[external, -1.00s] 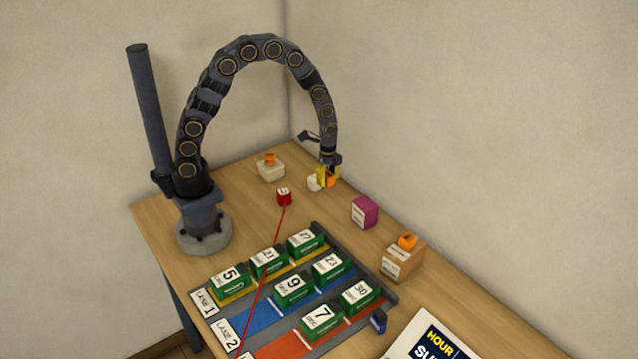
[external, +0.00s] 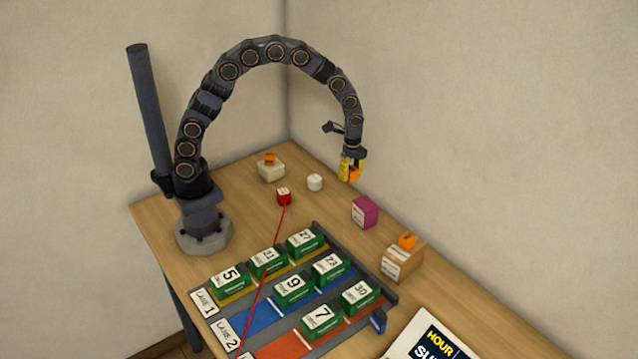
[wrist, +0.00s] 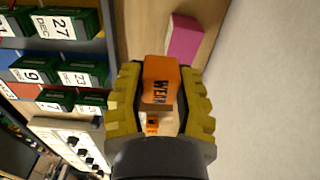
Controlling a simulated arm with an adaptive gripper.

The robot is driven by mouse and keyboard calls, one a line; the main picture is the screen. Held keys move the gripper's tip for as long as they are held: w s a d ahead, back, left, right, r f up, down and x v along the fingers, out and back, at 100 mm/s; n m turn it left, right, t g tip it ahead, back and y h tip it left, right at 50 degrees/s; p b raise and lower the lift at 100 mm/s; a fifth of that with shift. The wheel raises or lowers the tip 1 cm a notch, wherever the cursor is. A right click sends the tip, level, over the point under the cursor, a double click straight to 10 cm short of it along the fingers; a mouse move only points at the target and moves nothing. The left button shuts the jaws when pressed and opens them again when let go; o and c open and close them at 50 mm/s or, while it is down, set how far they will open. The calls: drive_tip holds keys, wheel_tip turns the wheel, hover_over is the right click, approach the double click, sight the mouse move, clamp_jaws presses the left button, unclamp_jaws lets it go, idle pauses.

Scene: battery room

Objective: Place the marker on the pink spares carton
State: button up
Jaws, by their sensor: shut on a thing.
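The orange marker (wrist: 158,80) has dark lettering on it and sits between the yellow fingers of my gripper (wrist: 160,108) in the wrist view. In the external view my gripper (external: 350,172) is shut on the marker (external: 355,175) and holds it above the table. The pink spares carton (external: 365,212) stands on the table, below and a little right of my gripper. Its top looks bare. In the wrist view the carton (wrist: 184,40) shows just beyond the held marker, apart from it.
A brown carton (external: 401,262) with an orange block on top stands nearer the camera. A cream carton (external: 271,172) with an orange block stands at the back. A white object (external: 315,182) and a red block (external: 284,196) lie between.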

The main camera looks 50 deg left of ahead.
hover_over(366, 203)
wheel_tip(366, 203, down, 6)
drive_tip(key=shift+f, duration=1.5)
drive_tip(key=shift+f, duration=0.15)
drive_tip(key=o, duration=0.8)
drive_tip(key=shift+o, duration=0.2)
